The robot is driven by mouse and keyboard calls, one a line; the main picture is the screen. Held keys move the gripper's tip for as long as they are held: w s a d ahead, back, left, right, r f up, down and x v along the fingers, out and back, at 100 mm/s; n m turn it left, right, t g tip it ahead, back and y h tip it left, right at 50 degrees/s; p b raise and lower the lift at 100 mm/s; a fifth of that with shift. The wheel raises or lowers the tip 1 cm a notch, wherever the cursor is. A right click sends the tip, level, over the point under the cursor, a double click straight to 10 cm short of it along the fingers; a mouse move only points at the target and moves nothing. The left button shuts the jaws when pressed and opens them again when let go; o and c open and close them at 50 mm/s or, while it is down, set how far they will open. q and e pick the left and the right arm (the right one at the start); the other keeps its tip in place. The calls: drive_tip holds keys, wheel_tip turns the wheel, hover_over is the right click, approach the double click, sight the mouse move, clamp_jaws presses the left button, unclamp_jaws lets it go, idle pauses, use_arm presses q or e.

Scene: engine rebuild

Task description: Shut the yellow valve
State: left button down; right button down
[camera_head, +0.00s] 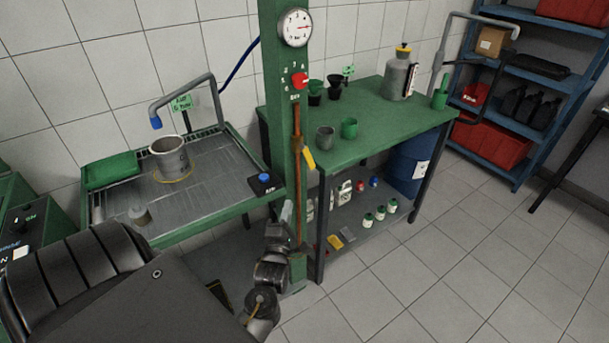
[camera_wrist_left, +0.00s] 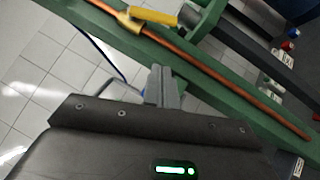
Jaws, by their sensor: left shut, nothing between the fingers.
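The yellow valve (camera_head: 308,158) is a lever on a copper pipe (camera_head: 297,195) that runs down the green post. In the head view its handle slants down and to the right of the pipe. The valve also shows at the top of the left wrist view (camera_wrist_left: 153,17), at an angle to the pipe. My left gripper (camera_head: 287,214) is below the valve, close to the post. Its grey fingers (camera_wrist_left: 162,86) are shut and empty, apart from the handle. My right gripper is not in view.
The green post (camera_head: 273,70) carries a gauge (camera_head: 296,27) and a red knob (camera_head: 300,80). Left is a wash table with a metal cylinder (camera_head: 169,157) and green tray (camera_head: 112,170). Right is a green bench (camera_head: 385,128) with cups and a canister (camera_head: 399,77). Floor at right is clear.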

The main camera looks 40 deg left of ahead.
sight(306, 155)
use_arm(q)
drive_tip(key=w+d+p+x, duration=0.1)
drive_tip(key=p+x, duration=0.3)
drive_tip(key=x, duration=0.8)
drive_tip(key=shift+w+d+r, duration=0.35)
drive_tip(key=shift+d+r, duration=0.05)
drive_tip(key=shift+d, duration=0.15)
